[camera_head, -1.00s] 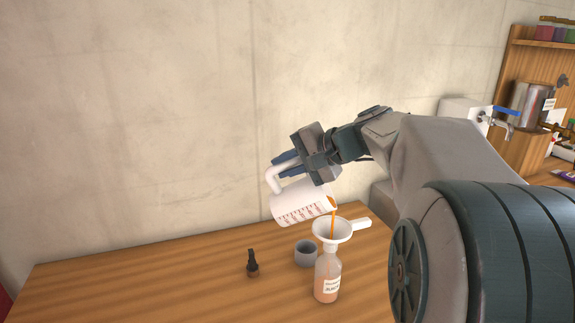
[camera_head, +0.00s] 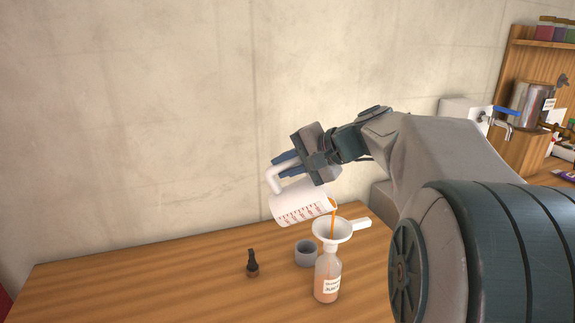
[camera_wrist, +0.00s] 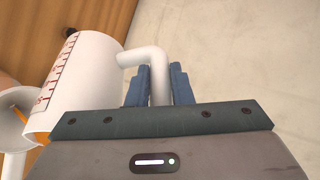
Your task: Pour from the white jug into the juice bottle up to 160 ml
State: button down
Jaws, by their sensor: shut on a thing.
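The white jug (camera_head: 299,207) with red markings is tilted to the right in the head view, and an orange stream runs from its lip into the white funnel (camera_head: 331,231). My gripper (camera_head: 288,167) is shut on the jug's handle, as the wrist view shows, with the blue fingers (camera_wrist: 159,88) either side of the handle. The juice bottle (camera_head: 327,272) stands upright under the funnel, with orange liquid inside and a white label. The funnel sits in the bottle's mouth. The exact level against any marks is too small to read.
A grey cup (camera_head: 306,253) stands just behind and left of the bottle. A small dark dropper-like item (camera_head: 252,264) stands further left. The left of the wooden table (camera_head: 130,285) is clear. A metal tank (camera_head: 530,105) with a tap is at the right.

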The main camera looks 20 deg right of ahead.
jog(key=shift+s+d+y+b, duration=0.15)
jog(key=shift+d+y+b, duration=0.2)
jog(key=shift+b, duration=0.45)
jog(key=shift+a+r, duration=0.1)
jog(key=shift+r, duration=0.1)
